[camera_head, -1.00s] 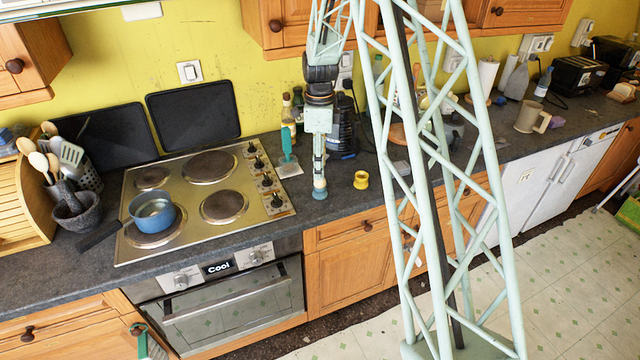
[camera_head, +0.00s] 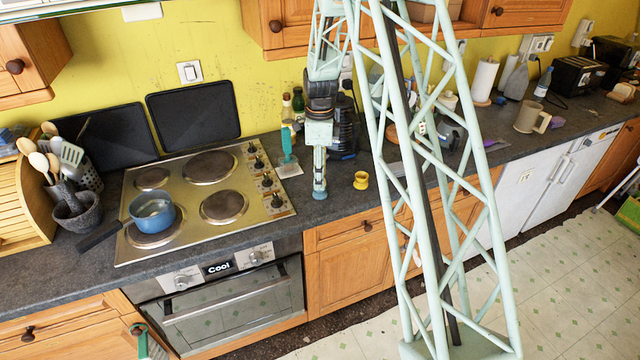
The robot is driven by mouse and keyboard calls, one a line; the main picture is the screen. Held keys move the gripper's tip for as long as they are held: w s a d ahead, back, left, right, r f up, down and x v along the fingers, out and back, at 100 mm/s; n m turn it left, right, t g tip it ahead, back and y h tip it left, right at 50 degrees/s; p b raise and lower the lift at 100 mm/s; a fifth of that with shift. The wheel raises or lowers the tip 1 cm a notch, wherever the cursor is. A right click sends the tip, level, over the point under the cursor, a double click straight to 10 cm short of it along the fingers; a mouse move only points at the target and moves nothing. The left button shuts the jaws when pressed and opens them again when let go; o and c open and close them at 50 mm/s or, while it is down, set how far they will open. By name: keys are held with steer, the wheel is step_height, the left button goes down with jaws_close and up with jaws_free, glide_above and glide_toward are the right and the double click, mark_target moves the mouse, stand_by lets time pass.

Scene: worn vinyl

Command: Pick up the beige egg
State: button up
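My gripper (camera_head: 319,186) points straight down over the dark counter, between the stove and a small yellow cup-like piece (camera_head: 361,181). Its fingertips are at or just above the counter surface. I see it nearly edge-on and small, so I cannot tell whether the fingers are apart or closed. I cannot make out the beige egg in this view. It may be hidden by the fingers or by my lattice column.
The stove (camera_head: 204,200) with a blue pot (camera_head: 152,212) is to the left. A teal spatula (camera_head: 288,158), bottles (camera_head: 298,103) and a dark appliance (camera_head: 344,125) stand close to my gripper. The yellow piece is just right of it. A beige mug (camera_head: 526,117) stands far right.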

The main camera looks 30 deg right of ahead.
steer(key=shift+f, duration=0.6)
steer(key=c, duration=0.9)
